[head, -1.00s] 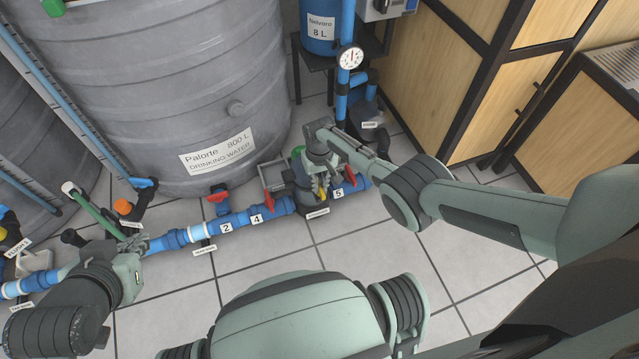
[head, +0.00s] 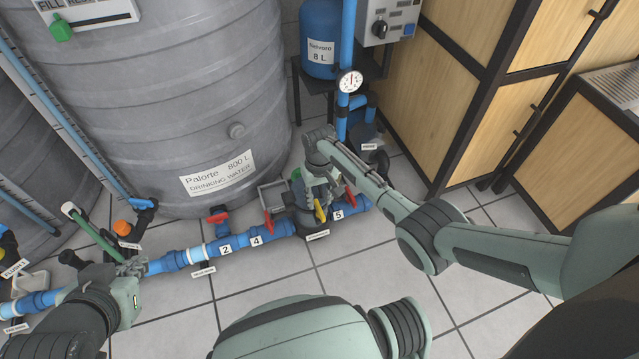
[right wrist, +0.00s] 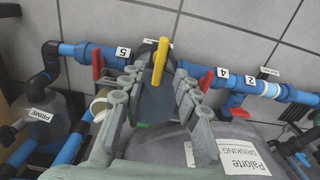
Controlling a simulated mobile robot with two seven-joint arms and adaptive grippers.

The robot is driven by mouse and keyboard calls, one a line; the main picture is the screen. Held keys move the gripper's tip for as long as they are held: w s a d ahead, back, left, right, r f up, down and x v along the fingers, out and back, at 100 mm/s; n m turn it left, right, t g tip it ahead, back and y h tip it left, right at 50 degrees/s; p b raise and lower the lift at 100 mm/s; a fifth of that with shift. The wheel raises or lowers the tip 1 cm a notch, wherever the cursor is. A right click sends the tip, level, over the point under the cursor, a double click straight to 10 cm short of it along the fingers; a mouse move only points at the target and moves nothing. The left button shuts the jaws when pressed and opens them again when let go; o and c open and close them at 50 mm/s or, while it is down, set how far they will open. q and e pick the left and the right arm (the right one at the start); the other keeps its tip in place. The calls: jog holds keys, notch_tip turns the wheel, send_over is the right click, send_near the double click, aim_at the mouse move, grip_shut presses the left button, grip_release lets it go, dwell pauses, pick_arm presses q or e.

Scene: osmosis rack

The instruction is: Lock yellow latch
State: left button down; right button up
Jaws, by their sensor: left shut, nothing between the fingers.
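The yellow latch (head: 320,211) sits on a dark housing in the blue pipe run, between labels 4 and 5. In the right wrist view the yellow latch (right wrist: 160,58) is a narrow lever standing almost upright in the picture, in front of the dark housing (right wrist: 155,102). My right gripper (head: 318,196) is just above the latch; in the right wrist view its open fingers (right wrist: 152,92) are spread to both sides of the housing. I cannot tell whether they touch anything. My left gripper (head: 133,266) is shut and empty, near the pipe at the left.
Red handles stand beside the latch, on the left (head: 268,222) and right (head: 350,197). A big grey tank (head: 150,110) rises behind the pipe. A wooden cabinet (head: 460,90) stands at the right. The tiled floor (head: 260,272) in front is clear.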

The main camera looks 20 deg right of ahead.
aim_at(320, 209)
notch_tip(320, 209, up, 8)
jog(key=shift+f, duration=0.25)
dwell(0.5)
